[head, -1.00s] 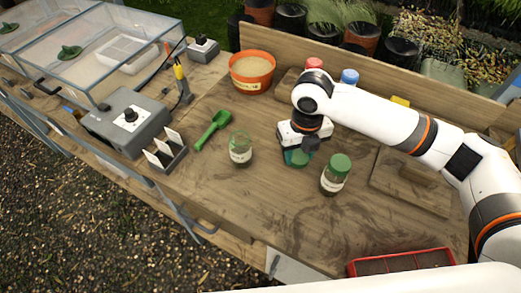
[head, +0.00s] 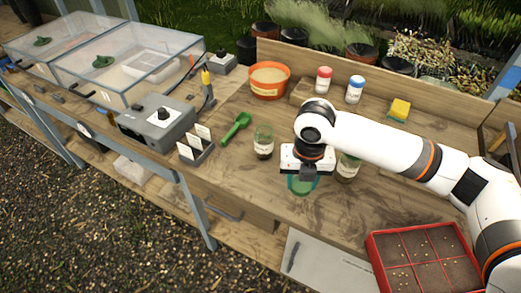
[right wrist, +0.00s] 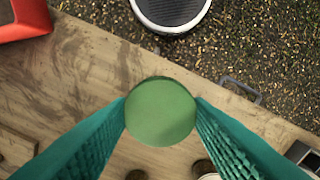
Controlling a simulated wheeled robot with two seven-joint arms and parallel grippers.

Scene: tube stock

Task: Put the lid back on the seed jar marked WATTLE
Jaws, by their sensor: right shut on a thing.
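My right gripper (head: 302,182) is shut on a round green lid (head: 303,189) over the front part of the bench; how high it is held is hard to tell. In the right wrist view the lid (right wrist: 161,112) is a plain green disc pinched between my two teal fingers. An open glass jar (head: 264,142) with a white label and dark contents stands left of and behind the gripper. A second labelled jar (head: 347,168) stands to the right, its top hidden behind my right arm. I cannot read either label. My left gripper is not in view.
A green scoop (head: 236,127) and a card holder (head: 196,145) lie left of the open jar. An orange pot (head: 269,80), red-capped and blue-capped bottles (head: 354,89) and a yellow sponge (head: 399,110) are at the back. A red seed tray (head: 425,262) sits front right.

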